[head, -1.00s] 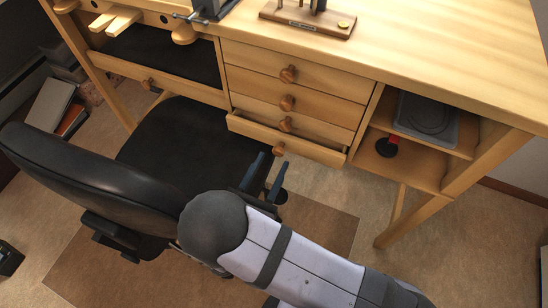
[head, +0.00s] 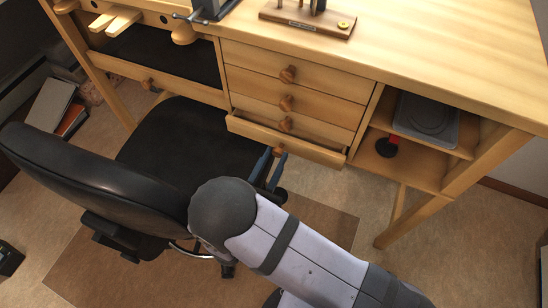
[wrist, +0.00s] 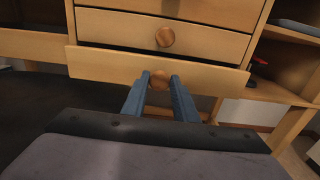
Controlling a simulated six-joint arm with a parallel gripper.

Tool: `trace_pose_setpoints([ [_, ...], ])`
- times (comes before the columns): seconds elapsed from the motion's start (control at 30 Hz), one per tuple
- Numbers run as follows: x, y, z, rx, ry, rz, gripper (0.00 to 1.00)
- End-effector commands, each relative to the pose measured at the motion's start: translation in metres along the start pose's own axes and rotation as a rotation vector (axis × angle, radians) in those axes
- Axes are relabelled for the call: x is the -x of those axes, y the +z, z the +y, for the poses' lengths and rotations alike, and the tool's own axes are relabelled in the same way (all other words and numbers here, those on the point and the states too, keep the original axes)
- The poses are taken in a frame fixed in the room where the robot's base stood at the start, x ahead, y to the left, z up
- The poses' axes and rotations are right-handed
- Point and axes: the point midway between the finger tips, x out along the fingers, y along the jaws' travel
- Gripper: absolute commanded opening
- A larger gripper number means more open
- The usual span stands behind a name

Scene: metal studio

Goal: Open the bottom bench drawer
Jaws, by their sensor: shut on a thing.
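The wooden bench (head: 440,60) has a stack of drawers with round knobs. The bottom bench drawer (head: 310,148) stands slightly out from the drawers above, with a dark gap along its top edge. In the wrist view its front (wrist: 100,64) spans the picture's middle. My gripper (head: 275,158) is at this drawer's knob (wrist: 158,82). Its two blue fingers in the wrist view (wrist: 160,84) are on either side of the knob and shut on it. The fingers hide part of the knob in the head view.
A black office chair (head: 175,140) stands left of my gripper, its seat near the drawer. Open shelves (head: 425,165) with a dark tray (head: 425,120) are at the right of the drawers. Bare floor (head: 335,185) lies below the drawer.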

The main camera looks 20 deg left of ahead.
Motion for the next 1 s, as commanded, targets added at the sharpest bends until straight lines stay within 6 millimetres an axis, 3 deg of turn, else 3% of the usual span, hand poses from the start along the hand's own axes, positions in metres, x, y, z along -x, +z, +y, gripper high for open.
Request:
trace_pose_setpoints([
  [0.6,0.118,0.001,0.002,-0.002,0.007,-0.001,0.00],
  [1.0,0.127,0.000,0.001,-0.001,0.003,0.000,0.00],
])
